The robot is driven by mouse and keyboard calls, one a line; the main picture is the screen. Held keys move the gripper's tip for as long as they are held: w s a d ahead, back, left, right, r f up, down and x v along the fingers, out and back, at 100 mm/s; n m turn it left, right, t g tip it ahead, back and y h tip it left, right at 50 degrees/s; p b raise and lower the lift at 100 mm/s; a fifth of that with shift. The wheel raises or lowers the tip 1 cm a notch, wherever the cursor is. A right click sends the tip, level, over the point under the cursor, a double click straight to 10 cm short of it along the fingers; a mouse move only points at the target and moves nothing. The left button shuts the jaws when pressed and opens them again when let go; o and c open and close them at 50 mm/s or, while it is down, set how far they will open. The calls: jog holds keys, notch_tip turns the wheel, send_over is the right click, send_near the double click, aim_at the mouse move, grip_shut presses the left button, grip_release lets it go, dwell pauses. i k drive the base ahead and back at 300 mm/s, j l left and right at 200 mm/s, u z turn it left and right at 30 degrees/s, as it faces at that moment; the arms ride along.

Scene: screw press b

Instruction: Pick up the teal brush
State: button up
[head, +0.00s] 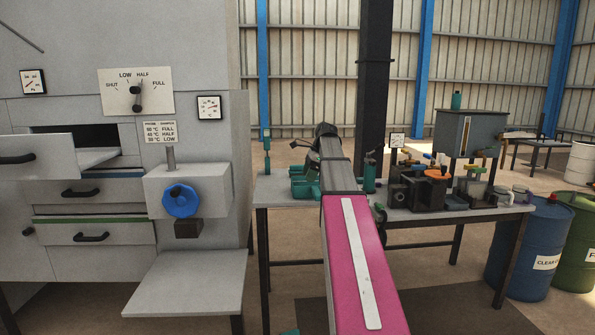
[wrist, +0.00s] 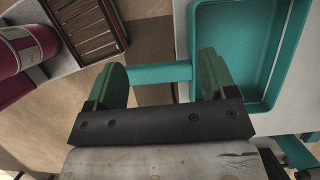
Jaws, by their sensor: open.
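In the wrist view my gripper (wrist: 162,66) is open, its two green fingers apart. A teal bar, like a handle (wrist: 158,73), shows across the gap between them. Another teal piece (wrist: 298,153) shows at the lower right edge. In the head view teal items (head: 303,186) lie left of my arm on the workbench; my fingertips are hidden there.
The workbench (head: 480,213) holds several dark devices at the right. A maroon cylinder (wrist: 22,48) and a slatted rack (wrist: 85,25) are at the upper left of the wrist view. The large grey machine (head: 200,70) stands at the left, with a shelf (head: 185,285) jutting out.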

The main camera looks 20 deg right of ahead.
aim_at(295, 170)
jog(key=i+l, duration=0.15)
jog(key=i, duration=0.2)
jog(key=i+l, duration=0.15)
jog(key=i, duration=0.25)
jog(key=i+l, duration=0.1)
jog(key=i, duration=0.25)
